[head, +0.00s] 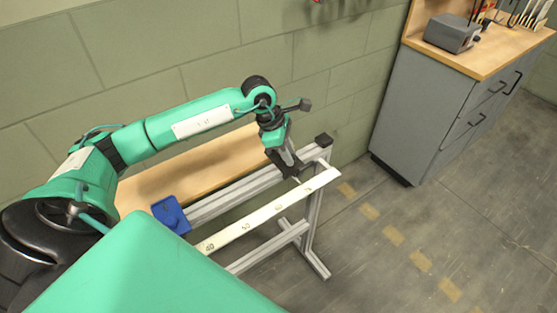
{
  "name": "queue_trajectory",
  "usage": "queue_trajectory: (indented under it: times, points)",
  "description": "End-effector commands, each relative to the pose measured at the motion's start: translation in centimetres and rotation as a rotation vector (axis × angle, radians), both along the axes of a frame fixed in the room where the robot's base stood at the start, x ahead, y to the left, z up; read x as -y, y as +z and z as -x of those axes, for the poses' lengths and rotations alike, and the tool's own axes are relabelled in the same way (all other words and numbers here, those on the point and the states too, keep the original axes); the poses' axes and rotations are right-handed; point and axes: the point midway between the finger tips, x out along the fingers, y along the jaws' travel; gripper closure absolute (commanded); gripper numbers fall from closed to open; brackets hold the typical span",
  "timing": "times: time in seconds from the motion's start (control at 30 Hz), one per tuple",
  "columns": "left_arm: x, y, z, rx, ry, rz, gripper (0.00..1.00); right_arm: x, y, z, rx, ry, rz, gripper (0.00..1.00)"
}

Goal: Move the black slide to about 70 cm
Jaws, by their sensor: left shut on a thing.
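The black slide (289,172) sits on the grey metal rail (232,197), near the rail's far right end. My left gripper (284,160) comes down on it from above and is shut on it; the fingers and the slide are both dark, so their boundary is hard to see. The slide is beyond the 60 mark, toward the right end; the exact reading is too small to tell. My right gripper is not in view.
A blue block (171,214) sits at the rail's left part. A black end piece (324,140) is at the rail's right end, close past the slide. A wooden bench top (165,182) lies behind. A grey cabinet (436,115) stands at the right, with open floor before it.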

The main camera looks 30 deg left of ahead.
Motion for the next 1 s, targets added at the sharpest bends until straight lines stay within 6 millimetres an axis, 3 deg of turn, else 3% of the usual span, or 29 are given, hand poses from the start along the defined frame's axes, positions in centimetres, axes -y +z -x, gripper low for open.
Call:
queue_trajectory:
  times: [0.43, 0.47, 0.57, 0.87, 1.0]
  points:
    - [0.3, 0.1, -0.7, 0.000, 0.000, -0.001, 1.00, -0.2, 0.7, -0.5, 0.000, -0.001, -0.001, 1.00]
    - [0.3, 0.1, -0.7, 0.000, 0.000, -0.001, 0.73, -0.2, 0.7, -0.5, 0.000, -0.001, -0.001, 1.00]
    - [0.3, 0.1, -0.7, 0.000, 0.000, -0.001, 0.55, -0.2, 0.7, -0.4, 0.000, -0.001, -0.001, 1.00]
    - [0.2, 0.2, -0.7, 0.000, 0.000, -0.001, 0.55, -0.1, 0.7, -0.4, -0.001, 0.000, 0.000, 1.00]
    - [-0.3, 1.3, -0.5, 0.002, 0.001, -0.001, 0.55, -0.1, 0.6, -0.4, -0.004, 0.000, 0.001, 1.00]
